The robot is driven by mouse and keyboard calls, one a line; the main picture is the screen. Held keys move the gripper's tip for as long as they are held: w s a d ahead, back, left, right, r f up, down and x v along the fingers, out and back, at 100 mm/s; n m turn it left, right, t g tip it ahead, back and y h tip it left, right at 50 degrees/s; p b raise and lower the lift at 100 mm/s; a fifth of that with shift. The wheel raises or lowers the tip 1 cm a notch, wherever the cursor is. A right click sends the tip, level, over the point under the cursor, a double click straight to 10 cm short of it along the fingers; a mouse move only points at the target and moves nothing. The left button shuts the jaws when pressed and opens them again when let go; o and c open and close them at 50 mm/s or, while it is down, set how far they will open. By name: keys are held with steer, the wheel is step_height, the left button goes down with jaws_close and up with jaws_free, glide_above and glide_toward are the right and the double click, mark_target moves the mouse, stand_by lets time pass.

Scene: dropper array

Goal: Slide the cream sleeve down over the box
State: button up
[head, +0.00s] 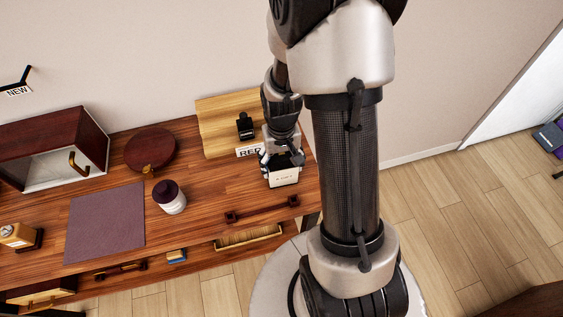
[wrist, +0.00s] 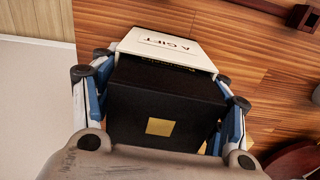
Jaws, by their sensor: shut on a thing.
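The cream sleeve (head: 285,177), lettered "A GIFT", stands near the right end of the wooden desk and also shows in the wrist view (wrist: 168,47). The black box (wrist: 165,100) has a gold square on its top. It sits inside the sleeve, with its upper part standing out above the sleeve's rim. My gripper (head: 282,160) is over them, with a finger on each side; its fingers also show in the wrist view (wrist: 161,68). The sleeve's far sides and lower inside are hidden.
A small black bottle (head: 245,127) and a card lettered "RED" (head: 249,151) are just behind, by a pale wooden board (head: 213,117). A purple-lidded jar (head: 171,198), a round dark red thing (head: 150,149) and a mauve mat (head: 104,224) lie left. The desk between jar and sleeve is clear.

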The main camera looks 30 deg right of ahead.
steer(key=o, duration=1.1)
steer(key=shift+o, duration=0.2)
